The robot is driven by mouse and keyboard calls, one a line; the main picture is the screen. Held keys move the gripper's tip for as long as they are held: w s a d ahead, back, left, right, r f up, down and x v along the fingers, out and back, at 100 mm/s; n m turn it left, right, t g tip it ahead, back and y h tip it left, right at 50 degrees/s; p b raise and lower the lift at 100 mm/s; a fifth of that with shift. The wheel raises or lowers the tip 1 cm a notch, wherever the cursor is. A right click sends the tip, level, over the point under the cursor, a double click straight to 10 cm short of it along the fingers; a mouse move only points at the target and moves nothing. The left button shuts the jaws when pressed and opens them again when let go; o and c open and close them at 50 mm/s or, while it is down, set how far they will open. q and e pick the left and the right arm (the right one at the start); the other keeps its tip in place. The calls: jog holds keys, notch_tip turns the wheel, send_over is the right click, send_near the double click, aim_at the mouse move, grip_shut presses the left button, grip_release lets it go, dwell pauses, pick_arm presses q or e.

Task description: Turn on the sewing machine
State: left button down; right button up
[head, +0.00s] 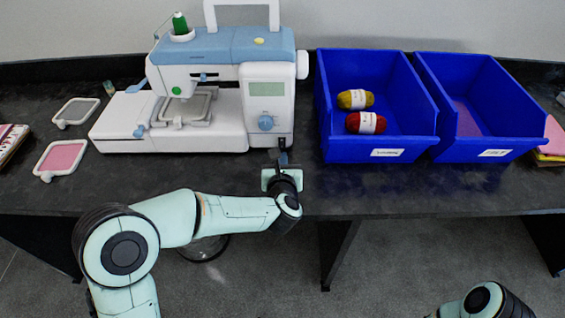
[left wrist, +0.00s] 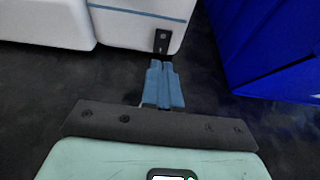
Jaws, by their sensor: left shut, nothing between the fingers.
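The white and blue sewing machine (head: 215,90) stands on the dark table, left of the blue bins. A small black switch plate (left wrist: 162,41) is on the lower front of its white body in the left wrist view. That part also shows in the head view (head: 282,142), small. My left gripper (head: 283,160) is just in front of the machine's lower right corner. In the left wrist view its blue fingers (left wrist: 161,66) are shut and empty, pointing at the switch plate just below it. I cannot tell whether they touch it. My right gripper is out of view.
A blue bin (head: 345,148) holding two yarn balls (head: 366,122) stands close right of the left gripper. Another blue bin (head: 460,153) is beside it. Embroidery hoops (head: 62,158) lie at the left. The table front is clear.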

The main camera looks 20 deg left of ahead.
pick_arm(q)
jog(key=v, duration=0.9)
jog(key=shift+s+r+p, duration=0.15)
jog(key=shift+r+p, duration=0.15)
jog(key=shift+r, duration=0.2)
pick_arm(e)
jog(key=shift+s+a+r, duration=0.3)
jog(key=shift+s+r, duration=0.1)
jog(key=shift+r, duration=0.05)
pick_arm(q)
jog(key=shift+d, duration=0.1)
jog(key=shift+s, duration=0.15)
